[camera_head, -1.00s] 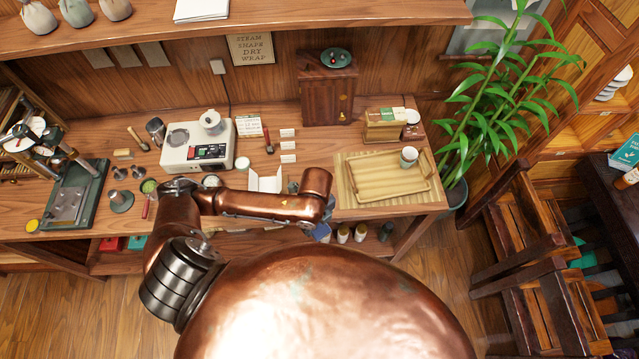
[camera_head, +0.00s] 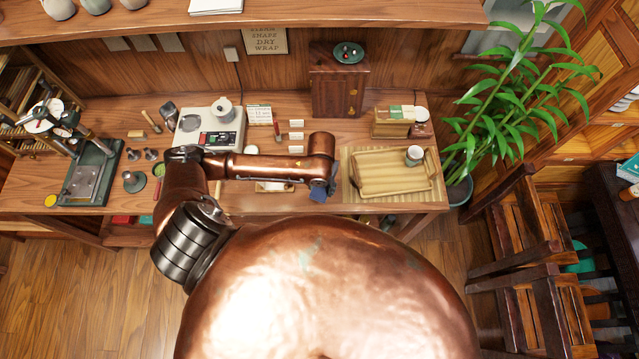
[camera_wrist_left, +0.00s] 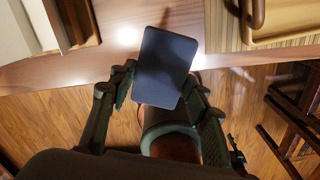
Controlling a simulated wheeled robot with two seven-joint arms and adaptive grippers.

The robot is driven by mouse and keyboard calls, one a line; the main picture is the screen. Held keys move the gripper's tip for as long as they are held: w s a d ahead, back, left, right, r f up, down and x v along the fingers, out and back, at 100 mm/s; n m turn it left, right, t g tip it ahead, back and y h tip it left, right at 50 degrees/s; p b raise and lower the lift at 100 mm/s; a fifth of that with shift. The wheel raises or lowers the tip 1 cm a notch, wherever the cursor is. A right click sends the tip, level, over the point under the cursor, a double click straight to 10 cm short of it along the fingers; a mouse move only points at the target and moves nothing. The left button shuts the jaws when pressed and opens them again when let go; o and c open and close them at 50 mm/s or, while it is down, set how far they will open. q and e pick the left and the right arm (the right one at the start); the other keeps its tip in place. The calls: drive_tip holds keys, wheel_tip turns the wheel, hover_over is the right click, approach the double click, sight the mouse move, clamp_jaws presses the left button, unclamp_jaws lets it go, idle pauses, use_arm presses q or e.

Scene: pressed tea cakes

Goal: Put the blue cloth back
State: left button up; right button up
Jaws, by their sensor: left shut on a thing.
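The blue cloth (camera_wrist_left: 166,66) shows in the left wrist view as a flat, dark blue-grey rectangle. My left gripper (camera_wrist_left: 160,84) is shut on it, with one finger on each side. In the head view the cloth (camera_head: 319,192) is a small dark blue patch at the end of my copper left arm, over the table's front edge, just left of the bamboo mat. The gripper's fingers are mostly hidden there by the arm. My right gripper is not in view.
A wooden tray (camera_head: 372,188) with a cup (camera_head: 414,155) lies on the mat (camera_head: 349,187) at the right. A scale (camera_head: 210,128) and small cards stand behind my arm. A plant (camera_head: 520,90) stands right of the table. The table's front edge (camera_wrist_left: 75,76) crosses the wrist view.

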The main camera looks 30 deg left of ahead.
use_arm(q)
drive_tip(key=w+a+f, duration=0.1)
drive_tip(key=w+f, duration=0.1)
drive_tip(key=f, duration=0.1)
drive_tip(key=w+a+f, duration=0.1)
drive_tip(key=f, duration=0.1)
drive_tip(key=shift+w+a+f+p, duration=0.2)
drive_tip(key=shift+w+a+p, duration=0.05)
drive_tip(key=shift+a+p, duration=0.1)
drive_tip(key=shift+w+a+f, duration=0.1)
drive_tip(key=shift+f, duration=0.8)
drive_tip(key=shift+w+a+f, duration=0.1)
drive_tip(key=shift+f, duration=0.8)
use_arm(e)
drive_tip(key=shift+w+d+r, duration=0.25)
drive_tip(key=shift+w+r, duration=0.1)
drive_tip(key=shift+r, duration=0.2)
use_arm(q)
drive_tip(key=shift+f, duration=0.1)
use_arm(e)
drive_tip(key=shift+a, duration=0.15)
use_arm(q)
drive_tip(key=o, duration=1.1)
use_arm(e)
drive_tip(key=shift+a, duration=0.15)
